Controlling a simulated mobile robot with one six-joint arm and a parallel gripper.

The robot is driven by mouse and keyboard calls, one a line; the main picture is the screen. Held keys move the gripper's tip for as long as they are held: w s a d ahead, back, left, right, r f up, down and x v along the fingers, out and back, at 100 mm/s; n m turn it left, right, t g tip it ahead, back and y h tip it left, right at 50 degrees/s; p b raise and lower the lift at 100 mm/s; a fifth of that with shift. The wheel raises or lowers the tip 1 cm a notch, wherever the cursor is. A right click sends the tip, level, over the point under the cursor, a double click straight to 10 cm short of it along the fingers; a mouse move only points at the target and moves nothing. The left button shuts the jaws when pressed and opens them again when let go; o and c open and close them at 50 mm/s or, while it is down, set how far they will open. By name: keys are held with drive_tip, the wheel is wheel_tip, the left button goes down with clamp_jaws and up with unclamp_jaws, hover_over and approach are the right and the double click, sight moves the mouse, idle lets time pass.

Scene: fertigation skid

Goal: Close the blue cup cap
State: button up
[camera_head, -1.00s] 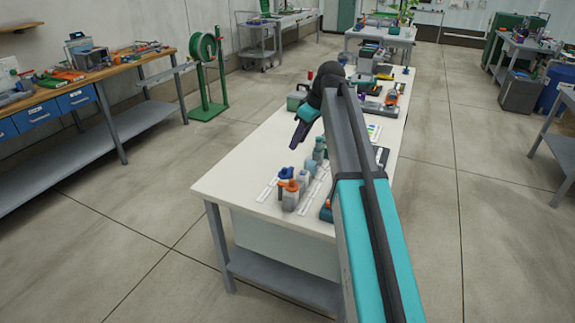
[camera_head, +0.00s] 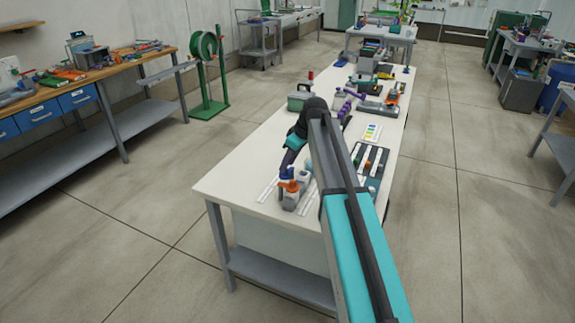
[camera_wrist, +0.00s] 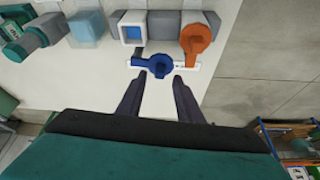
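The blue cap (camera_wrist: 158,66) is a round piece with side tabs, lying over a white strip in the wrist view. My gripper (camera_wrist: 157,82) is open, with one dark finger on each side just short of the blue cap. In the head view the blue cap (camera_head: 286,173) shows directly below my gripper (camera_head: 288,162), whose fingertips are hard to make out.
An orange cap (camera_wrist: 196,38) sits on the neighbouring container, to the right in the wrist view. A teal-and-grey bottle (camera_wrist: 36,38) lies to the left in that view. White strips lie on the white table (camera_head: 240,170), whose left part is clear.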

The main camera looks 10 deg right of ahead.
drive_tip(key=shift+x, duration=1.1)
clamp_jaws()
